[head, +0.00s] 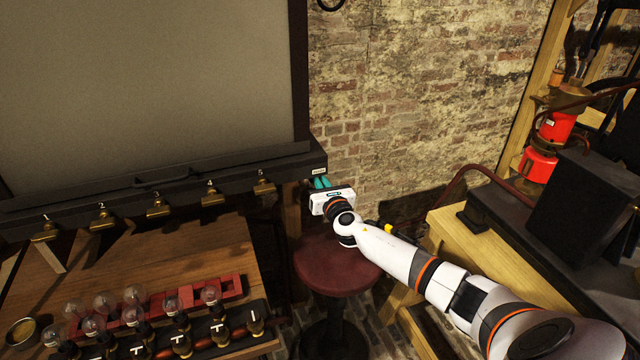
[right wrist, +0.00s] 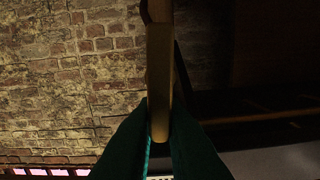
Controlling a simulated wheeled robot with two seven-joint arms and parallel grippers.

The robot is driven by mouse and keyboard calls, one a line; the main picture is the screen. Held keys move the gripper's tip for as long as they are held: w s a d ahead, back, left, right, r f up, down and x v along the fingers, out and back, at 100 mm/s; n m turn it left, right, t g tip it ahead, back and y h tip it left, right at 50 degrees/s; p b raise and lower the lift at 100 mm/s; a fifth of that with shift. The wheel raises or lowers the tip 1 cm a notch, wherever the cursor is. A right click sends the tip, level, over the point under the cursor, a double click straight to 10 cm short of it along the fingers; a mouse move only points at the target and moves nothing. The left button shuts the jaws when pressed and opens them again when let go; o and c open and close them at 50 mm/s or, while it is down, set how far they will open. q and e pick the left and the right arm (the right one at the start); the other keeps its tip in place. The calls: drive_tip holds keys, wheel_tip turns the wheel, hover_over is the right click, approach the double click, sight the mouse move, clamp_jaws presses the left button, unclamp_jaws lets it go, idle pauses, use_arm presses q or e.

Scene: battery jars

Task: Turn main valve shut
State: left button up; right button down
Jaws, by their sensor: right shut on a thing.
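My right gripper (head: 321,182) reaches the right end of the dark ledge, its teal fingers just under a small white label (head: 319,171). In the right wrist view, the teal fingers (right wrist: 160,125) are shut on a long, narrow, yellow-brown handle (right wrist: 160,75), one finger on each side of it. The valve itself cannot be made out in the head view, where the gripper and ledge cover that spot. My left gripper is not in view.
The dark ledge (head: 120,196) carries several numbered brass fittings. Below it a wooden bench (head: 120,262) holds glass bulbs (head: 133,294) and a red rack (head: 232,287). A round red stool (head: 337,262) stands below my right wrist. A brick wall (head: 420,90) is behind.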

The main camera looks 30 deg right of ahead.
drive_tip(key=m+b, duration=0.2)
drive_tip(key=m, duration=0.3)
drive_tip(key=d+f+m+b, duration=0.1)
drive_tip(key=m+b, duration=0.1)
drive_tip(key=m, duration=0.4)
drive_tip(key=d+f+m+b, duration=0.1)
drive_tip(key=m+b, duration=0.2)
drive_tip(key=m, duration=0.3)
drive_tip(key=shift+s+d+f, duration=0.1)
drive_tip(key=shift+s+f, duration=0.15)
drive_tip(key=shift+s, duration=0.05)
idle(0.4)
drive_tip(key=c, duration=1.5)
unclamp_jaws()
